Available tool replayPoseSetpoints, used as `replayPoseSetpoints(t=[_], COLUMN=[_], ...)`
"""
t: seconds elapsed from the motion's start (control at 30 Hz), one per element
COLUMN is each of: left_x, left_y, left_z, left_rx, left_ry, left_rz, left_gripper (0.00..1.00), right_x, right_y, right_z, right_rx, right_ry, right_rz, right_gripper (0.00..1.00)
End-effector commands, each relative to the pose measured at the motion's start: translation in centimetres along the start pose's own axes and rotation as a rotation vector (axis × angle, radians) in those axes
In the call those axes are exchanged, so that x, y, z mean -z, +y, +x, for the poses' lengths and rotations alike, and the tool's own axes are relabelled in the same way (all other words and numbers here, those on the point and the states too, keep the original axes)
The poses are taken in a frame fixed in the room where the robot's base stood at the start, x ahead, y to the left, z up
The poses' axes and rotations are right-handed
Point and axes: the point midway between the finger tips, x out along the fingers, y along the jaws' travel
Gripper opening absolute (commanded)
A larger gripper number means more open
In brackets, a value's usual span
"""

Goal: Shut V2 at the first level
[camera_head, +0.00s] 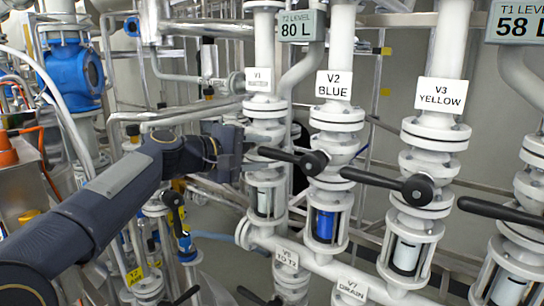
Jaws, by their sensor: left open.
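The valve V2 (336,150) is a white flanged valve with a sign reading "V2 BLUE" in the middle of the head view. Its black lever (285,156) points left from a round hub and lies nearly level. The sight glass (325,224) below V2 shows blue. My left gripper (246,152) is open at the left end of this lever, in front of the V1 pipe. I cannot tell whether the fingers touch or surround the lever tip. My right gripper is not in view.
Valve V3 (433,160), to the right, has a black lever (372,179) pointing left. V1 (265,108) stands close left of V2. Another lever (500,210) juts in at far right. Displays read T2 80 L (300,26) and T1 58 L (517,22). Pipes crowd below.

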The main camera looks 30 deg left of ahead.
Motion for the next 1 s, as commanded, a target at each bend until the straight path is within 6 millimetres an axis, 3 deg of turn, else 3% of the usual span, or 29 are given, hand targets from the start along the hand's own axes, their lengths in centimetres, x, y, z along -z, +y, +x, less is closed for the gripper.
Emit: replayPoseSetpoints(t=[0.23, 0.8, 0.93, 1.0], left_x=[0.0, -0.1, -2.0, -4.5], left_y=[0.0, 0.0, -1.9, -4.3], left_z=[-2.6, -2.7, -2.8, -3.1], left_rx=[-0.001, 0.001, 0.051, 0.115], left_ry=[0.0, -0.002, -0.026, -0.058], left_rz=[0.001, 0.002, 0.045, 0.105], left_gripper=[0.42, 0.42, 0.42, 0.42], right_x=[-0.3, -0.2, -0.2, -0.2], right_y=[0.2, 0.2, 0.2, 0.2], right_z=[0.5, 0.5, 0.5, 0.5], right_rx=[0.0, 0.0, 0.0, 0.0], right_ry=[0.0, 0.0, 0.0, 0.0], right_rz=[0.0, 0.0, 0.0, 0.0], right_gripper=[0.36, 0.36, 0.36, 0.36])
